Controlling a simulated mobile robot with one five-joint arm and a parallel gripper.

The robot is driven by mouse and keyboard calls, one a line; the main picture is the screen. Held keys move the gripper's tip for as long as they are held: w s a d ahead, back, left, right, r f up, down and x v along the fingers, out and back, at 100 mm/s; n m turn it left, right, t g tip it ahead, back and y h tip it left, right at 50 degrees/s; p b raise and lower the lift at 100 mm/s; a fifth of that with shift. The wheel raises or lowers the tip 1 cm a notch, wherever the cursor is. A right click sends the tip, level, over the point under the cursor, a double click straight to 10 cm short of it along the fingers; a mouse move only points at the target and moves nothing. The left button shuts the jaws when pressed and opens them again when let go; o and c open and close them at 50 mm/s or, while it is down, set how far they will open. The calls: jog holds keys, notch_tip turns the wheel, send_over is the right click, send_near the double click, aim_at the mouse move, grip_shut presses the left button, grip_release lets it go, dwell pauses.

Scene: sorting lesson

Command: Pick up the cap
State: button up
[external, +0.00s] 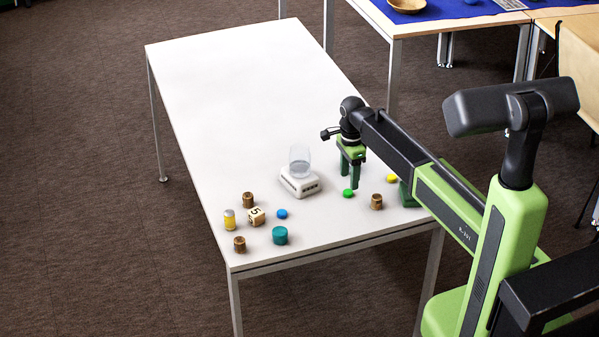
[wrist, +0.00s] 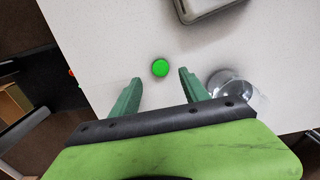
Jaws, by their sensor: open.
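Nothing is between the fingers.
A clear glass (external: 300,160) stands on a white block-like device (external: 300,185) left of my gripper. A brown cylinder (external: 376,202) is to the right. The table's far part (external: 235,75) is clear.

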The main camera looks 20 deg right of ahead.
aim_at(348, 191)
notch_tip(348, 191, down, 5)
jog(key=b, duration=0.4)
jog(key=shift+a+f, duration=0.1)
jog(key=shift+a, duration=0.05)
jog(key=shift+r, duration=0.2)
grip_shut()
